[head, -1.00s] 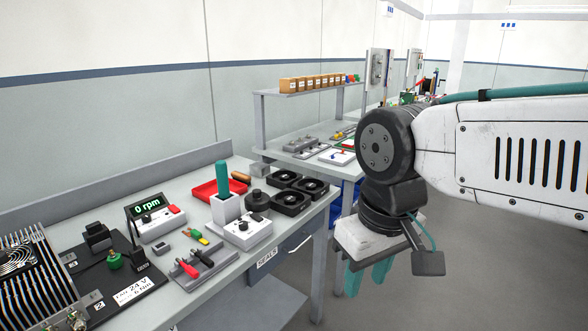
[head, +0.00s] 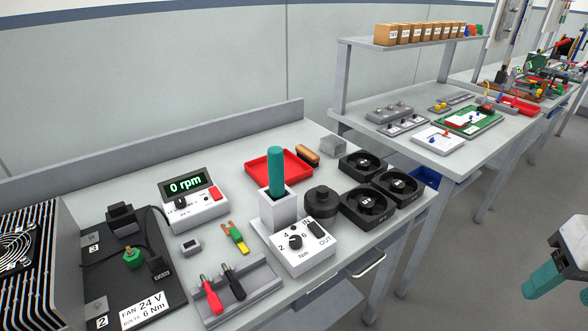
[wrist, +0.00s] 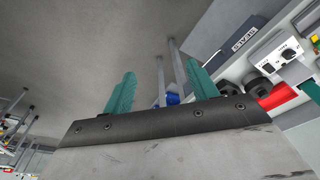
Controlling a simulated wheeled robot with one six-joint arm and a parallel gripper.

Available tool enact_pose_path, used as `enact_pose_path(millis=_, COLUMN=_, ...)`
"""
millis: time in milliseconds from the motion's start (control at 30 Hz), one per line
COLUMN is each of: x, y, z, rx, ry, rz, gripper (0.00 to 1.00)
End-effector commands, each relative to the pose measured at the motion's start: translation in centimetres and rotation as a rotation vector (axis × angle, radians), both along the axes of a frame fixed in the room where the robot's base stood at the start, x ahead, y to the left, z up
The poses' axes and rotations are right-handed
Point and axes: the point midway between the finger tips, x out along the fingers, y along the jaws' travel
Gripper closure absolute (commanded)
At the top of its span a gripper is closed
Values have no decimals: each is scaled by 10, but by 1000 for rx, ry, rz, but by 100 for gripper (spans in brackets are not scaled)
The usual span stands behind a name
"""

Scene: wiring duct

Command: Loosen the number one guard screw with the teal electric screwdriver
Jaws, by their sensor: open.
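The teal electric screwdriver (head: 276,172) stands upright in a pale square holder (head: 279,212) on the near bench. Its lower part is hidden inside the holder. My gripper (head: 555,282) is at the right edge of the head view, partly cut off, well to the right of the bench. In the wrist view its two teal fingers (wrist: 162,90) stand apart with nothing between them. A finned housing (head: 30,265) with a fan grille is cut off at the left edge. The number one guard screw is not identifiable; only labels 2 and 3 show on the black plate (head: 122,275).
Around the holder are a torque box (head: 303,250), a black knob-like part (head: 321,203), a red tray (head: 278,166) and several black fans (head: 366,207). An rpm meter (head: 193,200) and a rack with red and black probes (head: 240,292) are left. Open floor lies right of the bench.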

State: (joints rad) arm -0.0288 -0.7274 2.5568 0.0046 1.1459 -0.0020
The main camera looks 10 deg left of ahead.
Motion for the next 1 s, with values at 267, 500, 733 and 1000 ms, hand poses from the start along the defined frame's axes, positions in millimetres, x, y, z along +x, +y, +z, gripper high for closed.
enact_pose_path(millis=267, x=133, y=97, z=-26, rx=95, ry=-357, rz=224, gripper=42)
enact_pose_path(millis=500, x=211, y=231, z=-44, rx=236, ry=-749, rz=388, gripper=42)
enact_pose_path(millis=733, x=214, y=344, z=-57, rx=378, ry=-1094, rz=487, gripper=42)
enact_pose_path(millis=1000, x=189, y=396, z=-60, rx=472, ry=-1313, rz=525, gripper=42)
